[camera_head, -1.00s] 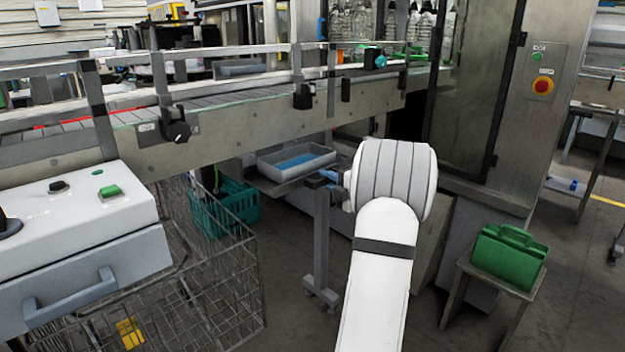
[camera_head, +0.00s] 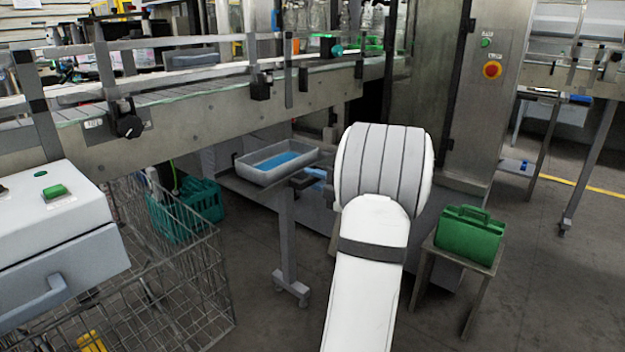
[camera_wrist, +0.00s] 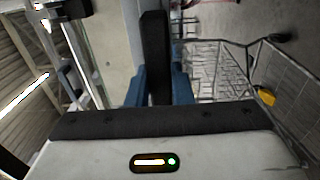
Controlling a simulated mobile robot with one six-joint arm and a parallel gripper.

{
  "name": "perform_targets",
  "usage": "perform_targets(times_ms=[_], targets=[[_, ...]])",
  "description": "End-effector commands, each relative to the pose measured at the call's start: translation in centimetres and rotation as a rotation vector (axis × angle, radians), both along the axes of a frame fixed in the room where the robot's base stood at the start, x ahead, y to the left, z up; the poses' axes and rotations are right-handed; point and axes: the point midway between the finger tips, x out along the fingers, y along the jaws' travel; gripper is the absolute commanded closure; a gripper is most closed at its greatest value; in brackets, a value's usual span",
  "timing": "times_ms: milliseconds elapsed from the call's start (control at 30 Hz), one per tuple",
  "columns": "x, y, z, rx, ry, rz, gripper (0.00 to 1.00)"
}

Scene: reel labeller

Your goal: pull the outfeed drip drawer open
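A shallow grey tray (camera_head: 248,174) with blue inside sits low beneath the conveyor in the head view. It may be the drip drawer, but I see no label on it. My gripper shows only in part there, as blue and dark pieces (camera_head: 316,179) beside my white arm, to the right of the tray's near end. In the wrist view, blue finger parts (camera_wrist: 158,85) stand on both sides of a rounded black bar. I cannot tell whether the bar belongs to my gripper or is held by it. The tray is not recognisable in the wrist view.
A white cabinet (camera_head: 50,215) with a grey handled front stands at left, above a wire cart (camera_head: 190,290). A green case (camera_head: 470,235) rests on a stool at right.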

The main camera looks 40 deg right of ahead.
Motion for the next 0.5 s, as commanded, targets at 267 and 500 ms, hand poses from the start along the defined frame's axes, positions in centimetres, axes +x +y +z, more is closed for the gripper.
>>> perform_targets(times_ms=[267,500], targets=[[0.1,0.03,-0.01,0.0,0.0,0.0,0.58],[0.0,0.03,0.03,0.0,0.0,0.0,0.58]])
